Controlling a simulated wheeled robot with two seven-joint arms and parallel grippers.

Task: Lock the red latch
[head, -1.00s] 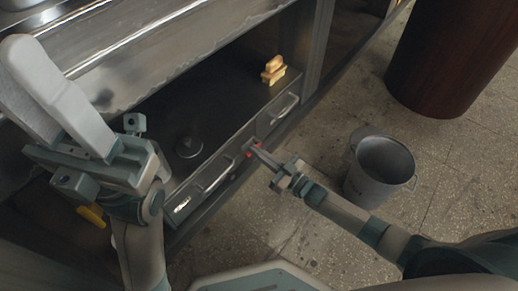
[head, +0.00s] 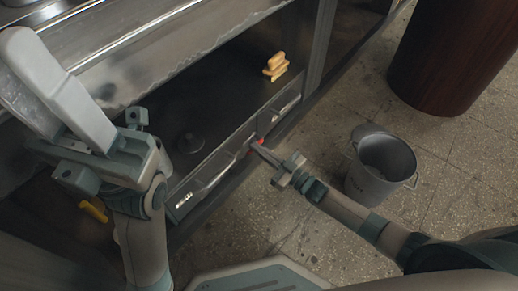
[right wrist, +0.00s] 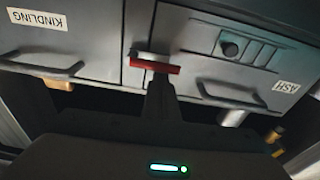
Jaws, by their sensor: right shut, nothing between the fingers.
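The red latch (head: 260,141) is small and sits on the front of the grill cabinet, between two drawer fronts. In the right wrist view it is a red bar (right wrist: 155,66) with a pale strip along its upper edge, lying nearly level across the seam between the drawers. My right gripper (head: 256,147) is shut and empty, its tip at the latch. In the wrist view its narrow fingers (right wrist: 159,88) end right below the bar and overlap it; I cannot tell if they touch. My left gripper (head: 50,95) is raised at the left, over the cabinet, away from the latch.
The drawers carry a "KINDLING" label (right wrist: 37,19) and an "ASH" label (right wrist: 286,87), with bar handles (right wrist: 232,95). A yellow brush-like object (head: 275,66) stands on the dark shelf. A grey bucket (head: 381,170) and a dark red-brown drum (head: 455,55) stand on the floor at right.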

